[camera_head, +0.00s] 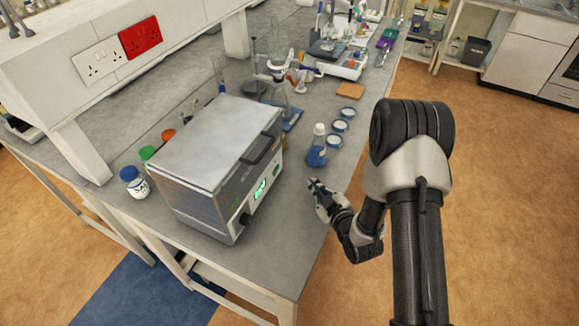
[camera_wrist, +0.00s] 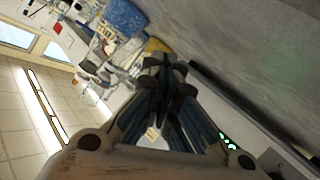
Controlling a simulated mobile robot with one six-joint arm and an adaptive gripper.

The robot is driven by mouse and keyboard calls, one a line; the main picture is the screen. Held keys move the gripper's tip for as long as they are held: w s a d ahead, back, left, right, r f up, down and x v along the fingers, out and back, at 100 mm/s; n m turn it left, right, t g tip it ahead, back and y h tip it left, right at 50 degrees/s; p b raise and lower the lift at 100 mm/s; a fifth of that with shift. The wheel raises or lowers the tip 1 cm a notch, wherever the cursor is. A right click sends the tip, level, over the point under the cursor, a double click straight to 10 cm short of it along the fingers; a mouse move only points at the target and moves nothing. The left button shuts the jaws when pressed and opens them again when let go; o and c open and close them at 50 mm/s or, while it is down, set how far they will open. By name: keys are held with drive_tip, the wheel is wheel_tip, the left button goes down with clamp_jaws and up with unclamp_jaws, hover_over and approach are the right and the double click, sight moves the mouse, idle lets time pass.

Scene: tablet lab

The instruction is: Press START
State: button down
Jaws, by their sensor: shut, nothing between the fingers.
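A grey metal box-shaped machine (camera_head: 215,145) with a dark handle stands on the bench. Its front panel (camera_head: 250,205) faces right, with a green-lit area (camera_head: 260,188) and a dark round knob (camera_head: 245,219). I cannot read any START label. My gripper (camera_head: 314,184) is a short way right of the panel, above the bench's front edge, and apart from the machine. In the wrist view my gripper (camera_wrist: 163,66) has its fingers together with nothing between them. Green-lit marks (camera_wrist: 229,141) show on the pale panel (camera_wrist: 270,158) right of the fingers, partly hidden by my gripper.
A flask of blue liquid (camera_head: 317,150) and several round dishes (camera_head: 340,126) stand behind my gripper. A blue-capped jar (camera_head: 134,183) is left of the machine. Glassware on a stand (camera_head: 277,70) is farther back. The bench (camera_head: 285,235) is clear in front of the panel.

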drive_tip(key=shift+f, duration=0.1)
idle(0.3)
approach(280, 168)
drive_tip(key=w, duration=0.1)
drive_tip(key=w+d+f, duration=0.1)
drive_tip(key=shift+w+f, duration=0.25)
drive_tip(key=shift+w, duration=0.05)
drive_tip(key=shift+w+a, duration=0.35)
drive_tip(key=shift+a, duration=0.5)
idle(0.6)
drive_tip(key=shift+w+a+b, duration=0.15)
drive_tip(key=shift+a+b, duration=0.2)
drive_tip(key=shift+a, duration=0.05)
drive_tip(key=shift+w+a, duration=0.1)
drive_tip(key=shift+a, duration=0.2)
idle(0.6)
idle(0.3)
drive_tip(key=shift+s+d+b, duration=0.25)
drive_tip(key=shift+d+b, duration=0.25)
drive_tip(key=shift+d, duration=0.2)
